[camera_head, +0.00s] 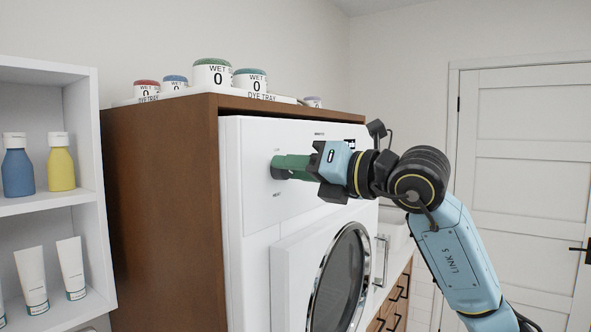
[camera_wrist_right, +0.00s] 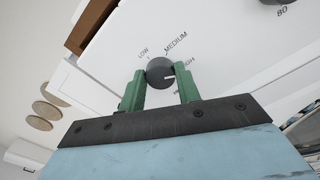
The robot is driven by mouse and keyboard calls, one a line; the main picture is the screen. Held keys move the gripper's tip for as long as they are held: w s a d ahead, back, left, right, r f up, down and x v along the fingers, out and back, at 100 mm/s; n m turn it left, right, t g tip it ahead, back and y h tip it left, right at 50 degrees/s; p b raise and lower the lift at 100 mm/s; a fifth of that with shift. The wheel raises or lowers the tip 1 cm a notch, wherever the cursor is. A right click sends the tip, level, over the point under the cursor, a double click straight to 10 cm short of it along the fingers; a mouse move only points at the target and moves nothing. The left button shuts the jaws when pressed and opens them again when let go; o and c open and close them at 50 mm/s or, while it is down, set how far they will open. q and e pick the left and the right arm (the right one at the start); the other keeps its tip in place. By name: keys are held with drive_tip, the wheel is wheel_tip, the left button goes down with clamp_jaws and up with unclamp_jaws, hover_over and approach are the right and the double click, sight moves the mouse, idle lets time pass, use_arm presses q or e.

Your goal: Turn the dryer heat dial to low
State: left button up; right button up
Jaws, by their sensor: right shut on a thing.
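The dryer heat dial (camera_wrist_right: 160,70) is a dark round knob on the white dryer front (camera_head: 262,215). In the right wrist view the words LOW, MEDIUM and what looks like HIGH stand around it. A light mark on the knob faces the right side, towards the HIGH label and a partly hidden label; LOW is at the upper left. My right gripper (camera_wrist_right: 160,90) has its green fingers on either side of the dial, shut on it. In the head view the right gripper (camera_head: 280,168) reaches the dial from the right, and its fingers partly hide it. My left gripper is not in view.
The dryer sits in a brown wooden cabinet (camera_head: 165,200) with a tray of jars (camera_head: 212,75) on top. Its round door (camera_head: 340,280) is below the dial. A white shelf (camera_head: 45,205) with bottles and tubes stands at the left. Another knob (camera_wrist_right: 272,2) shows at the wrist view's edge.

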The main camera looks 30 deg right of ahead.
drive_tip(key=n+b, duration=0.2)
drive_tip(key=n, duration=0.5)
drive_tip(key=n+b, duration=0.2)
drive_tip(key=n, duration=0.6)
drive_tip(key=n+b, duration=0.2)
drive_tip(key=n, duration=0.6)
drive_tip(key=shift+s+a+f, duration=0.1)
drive_tip(key=shift+a+f, duration=0.05)
drive_tip(key=shift+a, duration=0.1)
drive_tip(key=shift+n, duration=0.5)
drive_tip(key=o, duration=1)
drive_tip(key=shift+s, duration=0.1)
